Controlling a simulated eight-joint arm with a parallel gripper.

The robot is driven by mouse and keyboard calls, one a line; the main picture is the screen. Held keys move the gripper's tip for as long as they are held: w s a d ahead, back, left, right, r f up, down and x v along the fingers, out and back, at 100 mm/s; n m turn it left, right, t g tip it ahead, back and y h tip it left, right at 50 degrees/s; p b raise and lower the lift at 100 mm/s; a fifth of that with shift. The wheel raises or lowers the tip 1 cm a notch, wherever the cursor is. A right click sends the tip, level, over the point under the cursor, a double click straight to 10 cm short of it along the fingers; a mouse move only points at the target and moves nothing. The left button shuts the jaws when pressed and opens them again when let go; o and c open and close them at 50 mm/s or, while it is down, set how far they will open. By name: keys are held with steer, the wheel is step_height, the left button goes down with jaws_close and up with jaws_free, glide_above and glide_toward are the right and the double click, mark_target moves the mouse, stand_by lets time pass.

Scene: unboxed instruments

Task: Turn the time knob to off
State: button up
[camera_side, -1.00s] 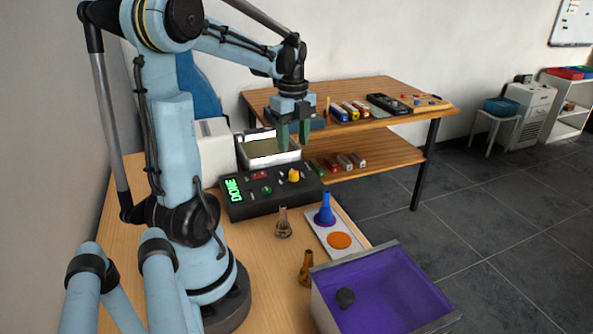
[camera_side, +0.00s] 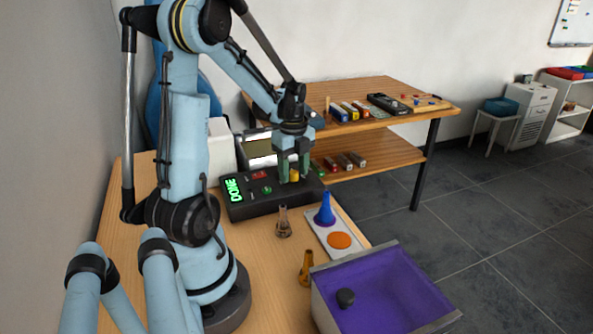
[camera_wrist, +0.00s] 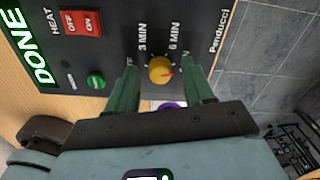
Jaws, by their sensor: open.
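In the side view the knob (camera_side: 294,175) shows partly between the fingers. My gripper (camera_wrist: 160,78) is open, with one green finger on each side of the knob and visible gaps. In the side view my gripper (camera_side: 293,172) is low over the panel. The off label of the time dial is not readable.
The panel has a red heat switch (camera_wrist: 82,22), a green button (camera_wrist: 95,81) and a lit green "DONE" display (camera_wrist: 31,48). A glass flask (camera_side: 283,224), a blue flask (camera_side: 325,210) on a tray and a purple-lined bin (camera_side: 390,285) stand nearer the camera.

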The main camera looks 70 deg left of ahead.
jaws_close()
